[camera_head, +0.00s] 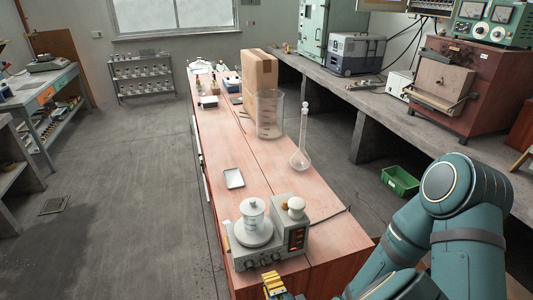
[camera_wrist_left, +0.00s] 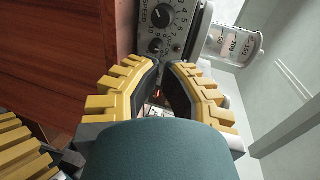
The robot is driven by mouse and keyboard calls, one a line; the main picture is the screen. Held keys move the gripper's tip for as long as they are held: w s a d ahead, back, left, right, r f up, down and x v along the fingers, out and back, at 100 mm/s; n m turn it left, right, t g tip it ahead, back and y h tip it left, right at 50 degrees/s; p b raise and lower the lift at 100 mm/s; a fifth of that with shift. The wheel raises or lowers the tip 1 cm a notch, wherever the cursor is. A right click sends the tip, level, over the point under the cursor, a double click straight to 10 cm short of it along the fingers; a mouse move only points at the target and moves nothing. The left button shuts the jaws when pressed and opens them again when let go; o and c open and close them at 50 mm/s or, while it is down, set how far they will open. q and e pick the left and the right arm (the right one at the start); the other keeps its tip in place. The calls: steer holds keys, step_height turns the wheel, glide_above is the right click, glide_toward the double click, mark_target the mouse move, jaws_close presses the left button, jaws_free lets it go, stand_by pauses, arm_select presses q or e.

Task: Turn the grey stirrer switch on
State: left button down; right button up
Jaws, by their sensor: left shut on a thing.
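The grey stirrer (camera_head: 270,261) stands at the near end of the wooden bench, with a clear beaker (camera_head: 253,214) on its round plate. In the left wrist view its front panel (camera_wrist_left: 180,20) shows a speed dial (camera_wrist_left: 162,16) with numbers and a smaller dark knob (camera_wrist_left: 157,45) below. My left gripper (camera_head: 275,286) is at the bottom edge of the head view, in front of the stirrer. In the left wrist view its fingertips (camera_wrist_left: 169,66) close in at the panel, just below the small knob. The grey switch between them is mostly hidden, and its setting cannot be told.
A white tray (camera_head: 234,178), a round flask (camera_head: 300,160), a glass cylinder (camera_head: 270,115) and a cardboard box (camera_head: 259,75) stand farther back. My right arm fills the lower right.

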mark_target(262, 255)
arm_select(q)
steer(key=w, duration=0.2)
steer(key=w+a, duration=0.1)
steer(key=w, duration=0.1)
steer(key=shift+a+b, duration=0.15)
steer(key=shift+b, duration=0.25)
steer(key=shift+w+a+r, duration=0.1)
steer(key=shift+w+a, duration=0.2)
steer(key=shift+w, duration=0.6)
steer(key=shift+p, duration=0.35)
steer(key=shift+d+p, duration=0.15)
steer(key=shift+p, duration=0.2)
steer(key=shift+w, duration=0.1)
